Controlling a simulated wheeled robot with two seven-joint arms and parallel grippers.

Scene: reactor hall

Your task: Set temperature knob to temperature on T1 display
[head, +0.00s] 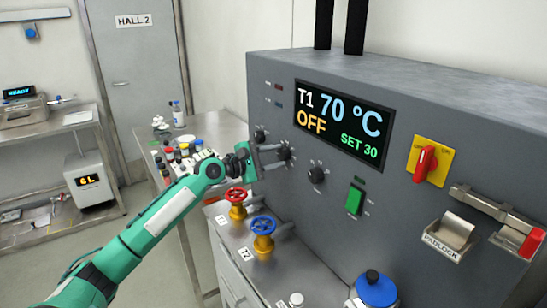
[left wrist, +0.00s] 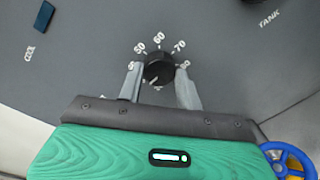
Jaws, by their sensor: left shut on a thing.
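The display (head: 343,120) on the grey panel reads T1 70 °C, OFF and SET 30. The temperature knob (left wrist: 158,68) is black and round, with marks 50, 60 and 70 above it; the outer marks are partly covered. A small light mark shows low on its face. My left gripper (left wrist: 160,80) is shut on this knob, one finger on each side. In the head view the knob (head: 285,152) sits left of and below the display, with my left gripper (head: 279,155) reaching it from the left. My right gripper is in neither view.
Red (head: 237,197) and blue (head: 263,226) valve wheels stand below my left gripper. Another black knob (head: 317,174), a green switch (head: 355,199) and a red rotary switch (head: 425,163) are to the right. A table (head: 208,127) with bottles stands behind my arm.

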